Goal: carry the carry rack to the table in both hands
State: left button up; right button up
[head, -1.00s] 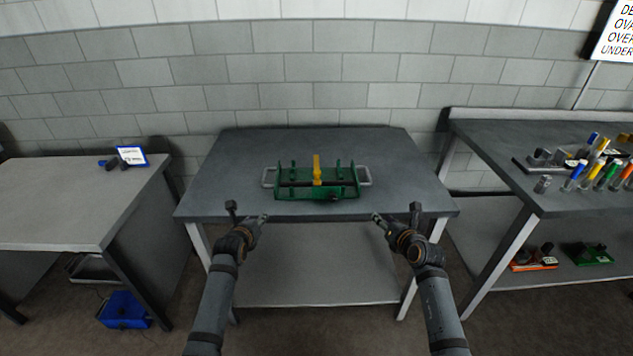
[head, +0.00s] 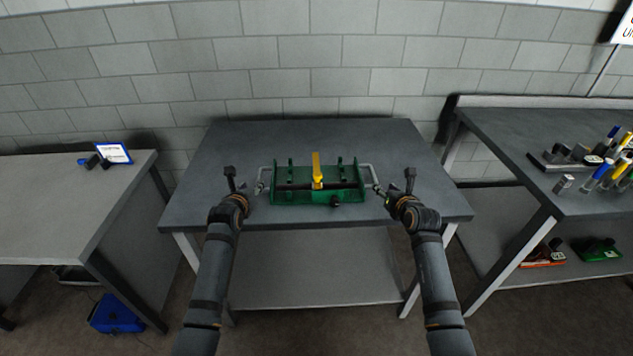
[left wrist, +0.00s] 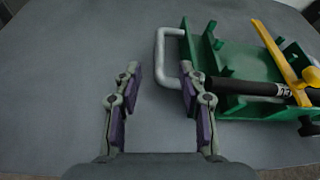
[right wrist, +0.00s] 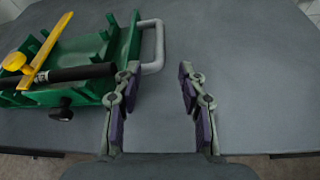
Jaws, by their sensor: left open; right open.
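The green carry rack (head: 290,198) sits upright on the dark grey table (head: 225,150), with a yellow piece and a black bar on it. It has a light grey handle at each end. The left handle (left wrist: 160,52) shows in the left wrist view, and the right handle (right wrist: 157,45) in the right wrist view. My left gripper (head: 260,188) is open and empty at the left handle, which lies just beyond the gap between its fingers. My right gripper (head: 378,190) is open and empty at the right handle, likewise just beyond its fingertips. Contact is unclear.
A lighter table (head: 60,200) stands at the left with a small blue-framed card (head: 114,152). A bench (head: 500,150) at the right holds markers and small parts. A blue box (head: 117,312) is on the floor at left. The table behind the rack is clear.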

aim_at(258, 175)
pick_arm(q)
jog(key=x, duration=1)
jog(key=shift+w+f, duration=0.15)
pick_arm(e)
jog(key=x, duration=1)
jog(key=shift+w+f, duration=0.1)
jog(key=shift+w, duration=0.1)
pick_arm(q)
grip_shut()
pick_arm(e)
grip_shut()
